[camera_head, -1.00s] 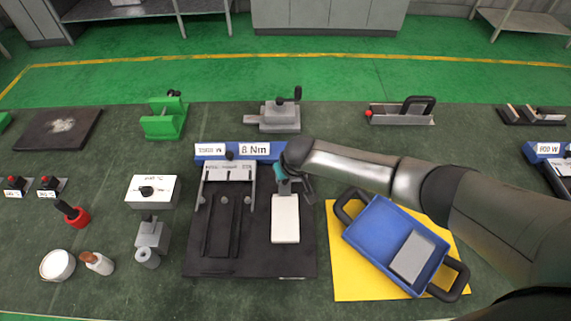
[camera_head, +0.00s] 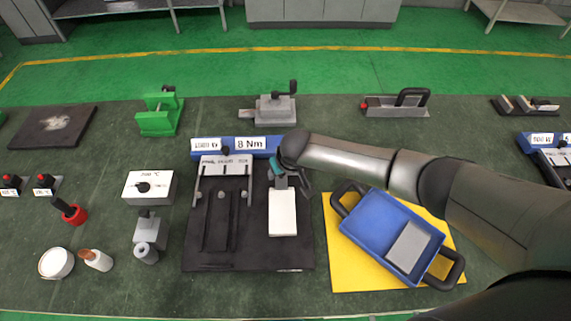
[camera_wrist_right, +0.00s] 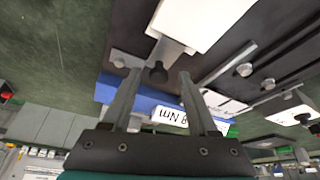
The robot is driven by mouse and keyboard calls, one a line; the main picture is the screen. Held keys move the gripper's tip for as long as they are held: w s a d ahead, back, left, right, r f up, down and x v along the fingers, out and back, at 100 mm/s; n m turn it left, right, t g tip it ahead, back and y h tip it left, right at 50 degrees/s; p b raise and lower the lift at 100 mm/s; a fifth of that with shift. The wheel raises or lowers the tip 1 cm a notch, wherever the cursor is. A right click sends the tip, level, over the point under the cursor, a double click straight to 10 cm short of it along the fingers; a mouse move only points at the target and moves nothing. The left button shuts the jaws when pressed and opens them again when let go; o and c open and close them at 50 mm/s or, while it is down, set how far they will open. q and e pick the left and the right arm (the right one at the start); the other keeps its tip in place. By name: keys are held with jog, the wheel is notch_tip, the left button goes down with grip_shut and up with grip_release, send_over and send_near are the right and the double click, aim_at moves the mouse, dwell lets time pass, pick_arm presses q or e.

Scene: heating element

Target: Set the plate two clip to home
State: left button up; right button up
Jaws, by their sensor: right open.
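A black fixture board (camera_head: 249,254) lies on the table. A white plate (camera_head: 283,213) sits on its right part and also shows at the top of the right wrist view (camera_wrist_right: 205,18). Just beyond that plate, a grey clip with a black knob (camera_wrist_right: 157,72) shows in the right wrist view; in the head view my gripper hides it. My right gripper (camera_wrist_right: 158,78) points down there, open, with its fingers on either side of the knob. I cannot tell whether they touch it. My left gripper is not in view.
A grey bracket (camera_head: 224,167) stands on the board's left part, with a blue strip labelled 8 Nm (camera_head: 250,142) behind. A blue tray (camera_head: 378,228) on a yellow mat (camera_head: 345,279) lies to the right. A white control box (camera_head: 148,187) stands to the left.

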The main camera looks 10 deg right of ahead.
jog(key=p+v, duration=0.2)
jog(key=v, duration=1.3)
jog(key=shift+p, duration=0.3)
jog(key=shift+f, duration=0.1)
